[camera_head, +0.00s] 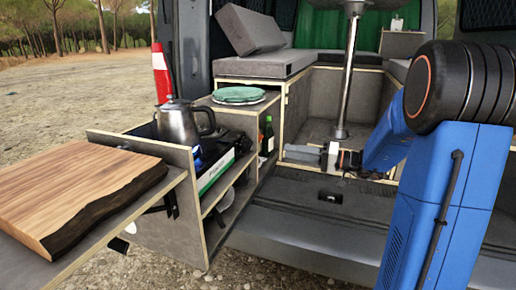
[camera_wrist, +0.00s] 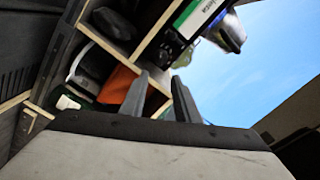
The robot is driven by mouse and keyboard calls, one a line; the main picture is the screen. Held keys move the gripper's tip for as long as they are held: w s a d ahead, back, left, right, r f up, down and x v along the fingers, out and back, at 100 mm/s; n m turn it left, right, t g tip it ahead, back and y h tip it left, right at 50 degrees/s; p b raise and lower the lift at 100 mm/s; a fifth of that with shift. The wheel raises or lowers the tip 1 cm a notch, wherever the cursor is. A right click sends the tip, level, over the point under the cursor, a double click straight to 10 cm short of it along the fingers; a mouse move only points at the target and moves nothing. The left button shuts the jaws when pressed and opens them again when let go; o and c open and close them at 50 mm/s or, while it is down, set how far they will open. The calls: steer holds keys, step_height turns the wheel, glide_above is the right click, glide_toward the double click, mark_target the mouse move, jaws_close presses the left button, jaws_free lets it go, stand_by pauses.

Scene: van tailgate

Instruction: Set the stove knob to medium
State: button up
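The stove (camera_head: 217,171) is a low dark unit with a green-and-white strip along its front, set in the pull-out kitchen box. A steel kettle (camera_head: 178,124) with a black handle stands at its far-left part. In the wrist view the stove's strip (camera_wrist: 194,17) and the kettle (camera_wrist: 231,36) show at the top.
A wooden board (camera_head: 78,193) lies on the fold-out shelf (camera_head: 112,230) at left. A green round item (camera_head: 239,94) sits on the cabinet, and a bottle (camera_head: 268,135) stands in a compartment beside it. A metal table post (camera_head: 347,75) rises behind my gripper. The floor between is clear.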

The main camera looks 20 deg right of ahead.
mark_target(248, 146)
steer(key=x, duration=1.3)
steer(key=shift+a, duration=0.2)
steer(key=shift+w, duration=0.15)
steer(key=shift+c, duration=0.6)
jaws_close()
